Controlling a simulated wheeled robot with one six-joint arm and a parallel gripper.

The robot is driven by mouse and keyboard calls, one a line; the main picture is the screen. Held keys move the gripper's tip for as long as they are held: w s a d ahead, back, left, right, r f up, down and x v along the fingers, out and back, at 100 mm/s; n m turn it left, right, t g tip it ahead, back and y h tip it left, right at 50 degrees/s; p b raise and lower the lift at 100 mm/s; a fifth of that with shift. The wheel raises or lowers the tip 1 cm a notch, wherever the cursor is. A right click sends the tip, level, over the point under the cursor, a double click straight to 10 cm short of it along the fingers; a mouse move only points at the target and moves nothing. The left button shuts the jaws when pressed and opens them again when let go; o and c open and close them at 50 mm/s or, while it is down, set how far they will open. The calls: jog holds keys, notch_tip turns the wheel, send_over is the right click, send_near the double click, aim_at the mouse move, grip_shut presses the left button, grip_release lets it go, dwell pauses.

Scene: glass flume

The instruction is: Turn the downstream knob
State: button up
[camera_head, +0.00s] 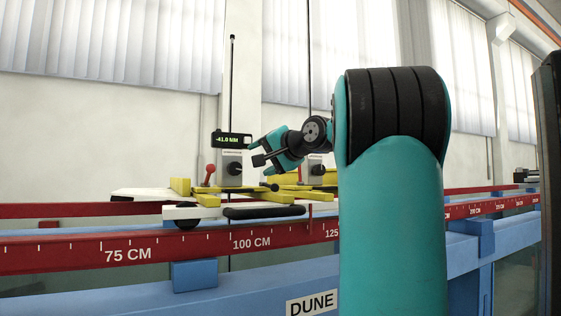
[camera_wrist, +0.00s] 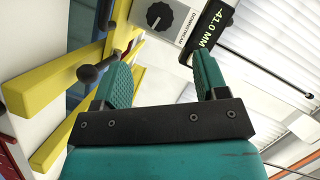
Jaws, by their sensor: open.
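The downstream knob (camera_wrist: 159,16) is a round black dial with a light pointer mark. It sits on a pale plate (camera_wrist: 180,14) labelled as downstream, at the top of the wrist view. In the head view the knob (camera_head: 234,168) is on the left pale box, under a black display (camera_head: 231,140) reading -41.0 MM. My gripper (camera_head: 257,153) is open, to the right of this knob in the head view. In the wrist view my gripper (camera_wrist: 162,75) has its teal fingers apart with nothing between them, and the knob lies beyond the tips, not touched.
A second pale box with a similar knob (camera_head: 318,169) stands to the right, partly behind my arm. A red-topped lever (camera_head: 210,170) is left of the downstream knob. A black ball-ended rod (camera_wrist: 87,73) is close to my left finger in the wrist view. Yellow bars (camera_wrist: 55,75) lie below.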

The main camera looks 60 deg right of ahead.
jog(key=v, duration=0.6)
jog(key=shift+s+b, duration=0.25)
jog(key=shift+b, duration=0.1)
jog(key=shift+a, duration=0.1)
dwell(0.8)
jog(key=n+g+h+b, duration=0.4)
jog(key=n+b, duration=0.1)
jog(key=n, duration=0.3)
send_near(236, 168)
jog(key=p+x, duration=0.4)
jog(key=x, duration=0.5)
jog(key=shift+w+f+p, duration=0.1)
jog(key=shift+w+p, duration=0.15)
jog(key=shift+p, duration=0.1)
jog(key=c, duration=0.9)
jog(key=shift+c, duration=0.2)
